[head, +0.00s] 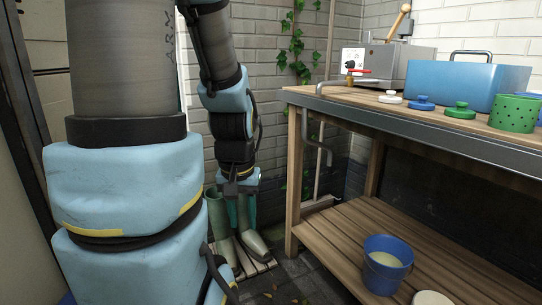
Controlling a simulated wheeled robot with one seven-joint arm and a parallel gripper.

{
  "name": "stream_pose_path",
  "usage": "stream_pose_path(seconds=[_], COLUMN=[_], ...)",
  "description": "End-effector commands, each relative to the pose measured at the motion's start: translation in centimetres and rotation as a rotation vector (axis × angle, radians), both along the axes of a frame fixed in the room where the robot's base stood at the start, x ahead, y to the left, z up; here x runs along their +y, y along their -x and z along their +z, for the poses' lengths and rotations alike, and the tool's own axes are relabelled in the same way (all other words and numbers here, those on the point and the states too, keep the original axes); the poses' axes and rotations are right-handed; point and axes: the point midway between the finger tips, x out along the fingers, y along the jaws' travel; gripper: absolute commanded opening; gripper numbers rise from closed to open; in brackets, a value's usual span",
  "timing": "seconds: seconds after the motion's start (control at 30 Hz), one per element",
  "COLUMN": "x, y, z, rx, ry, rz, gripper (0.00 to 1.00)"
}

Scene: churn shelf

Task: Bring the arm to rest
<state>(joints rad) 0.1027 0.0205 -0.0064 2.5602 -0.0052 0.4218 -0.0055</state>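My arm comes down from the top left, and its light blue and dark segments fill much of the left side. My gripper (241,207) hangs pointing down at the far end, in front of the brick wall. It is small and dark here. Its fingertips overlap green rubber boots (218,222) behind or below them, so I cannot tell how far apart the fingers are or whether they touch anything. No object is clearly seen held.
The boots stand on a slatted wooden mat (256,264). A wooden bench (292,180) at right carries a blue bin (462,88), a grey machine (385,64), several coloured lids and a green perforated pot (513,115). A blue bucket (384,275) sits on its lower shelf.

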Motion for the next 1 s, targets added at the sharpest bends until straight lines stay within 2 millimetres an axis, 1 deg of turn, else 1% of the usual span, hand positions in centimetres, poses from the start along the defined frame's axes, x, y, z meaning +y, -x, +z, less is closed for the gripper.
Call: stream_pose_path(seconds=[0.03, 0.1, 0.8, 0.9, 1.0], x=[0.0, 0.0, 0.0, 0.0, 0.0], y=[0.0, 0.0, 0.0, 0.0, 0.0], z=[3.5, 5.7, 27.4, 29.8, 31.1], rx=[0.0, 0.0, 0.0, 0.0, 0.0], ry=[0.0, 0.0, 0.0, 0.0, 0.0], rz=[0.0, 0.0, -0.001, -0.001, -0.001], gripper=[0.38, 0.38, 0.38, 0.38, 0.38])
